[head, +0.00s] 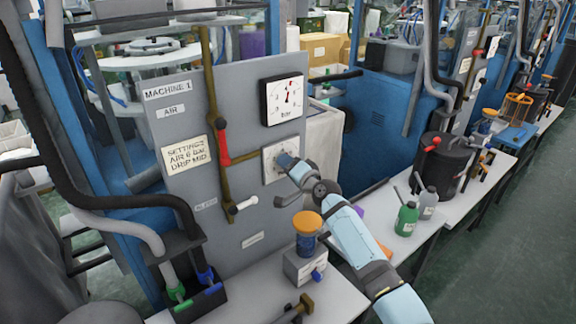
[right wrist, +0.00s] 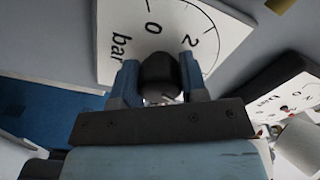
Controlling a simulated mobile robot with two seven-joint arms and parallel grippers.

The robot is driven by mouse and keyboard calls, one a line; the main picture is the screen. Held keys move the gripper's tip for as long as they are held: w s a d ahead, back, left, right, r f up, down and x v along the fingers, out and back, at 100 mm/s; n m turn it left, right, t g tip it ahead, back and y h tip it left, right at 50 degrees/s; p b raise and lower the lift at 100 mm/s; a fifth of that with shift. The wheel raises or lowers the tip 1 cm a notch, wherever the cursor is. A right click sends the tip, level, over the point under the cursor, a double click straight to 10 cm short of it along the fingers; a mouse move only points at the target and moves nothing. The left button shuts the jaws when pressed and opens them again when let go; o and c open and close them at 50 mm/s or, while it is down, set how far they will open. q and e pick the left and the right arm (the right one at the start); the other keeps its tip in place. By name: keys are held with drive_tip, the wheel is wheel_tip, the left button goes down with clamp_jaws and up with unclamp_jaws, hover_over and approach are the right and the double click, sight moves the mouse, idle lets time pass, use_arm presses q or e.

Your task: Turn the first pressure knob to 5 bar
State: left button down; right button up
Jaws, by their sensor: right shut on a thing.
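The grey panel marked MACHINE 1 (head: 238,88) carries a white dial plate (head: 270,174) with the pressure knob. In the right wrist view the dark round knob (right wrist: 160,76) sits between the two blue fingers of my right gripper (right wrist: 160,88). The gripper (head: 287,163) is shut on it, and hides most of it in the head view. The plate (right wrist: 118,32) shows 0, 2 and "bar"; the knob's pointer and setting are hidden. My left gripper is not in view.
A settings card (head: 185,154) seems to read air 6 bar, drip mid. A red-handled valve (head: 222,142) on a brass pipe is left of the dial. Green and grey bottles (head: 407,217) stand to the right.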

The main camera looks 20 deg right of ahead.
idle(0.4)
drive_tip(key=o, duration=0.9)
drive_tip(key=v, duration=1.4)
drive_tip(key=shift+w, duration=0.1)
drive_tip(key=s+a+f+n+g+h+p, duration=0.2)
drive_tip(key=s+a+f+n+g+p, duration=0.15)
drive_tip(key=s+f, duration=0.95)
drive_tip(key=s+a+f+n+p, duration=0.1)
drive_tip(key=s+n, duration=0.1)
drive_tip(key=s, duration=0.5)
drive_tip(key=s+a+f+n+g+p, duration=0.1)
drive_tip(key=s+f+n, duration=0.1)
drive_tip(key=s, duration=0.5)
drive_tip(key=s+a+f+n+g+h+p, duration=0.1)
drive_tip(key=s+a+f+n, duration=0.1)
drive_tip(key=s, duration=0.5)
drive_tip(key=shift+s+a+f+n+g, duration=0.1)
drive_tip(key=shift+s+f+n+g, duration=0.15)
drive_tip(key=shift+n, duration=0.4)
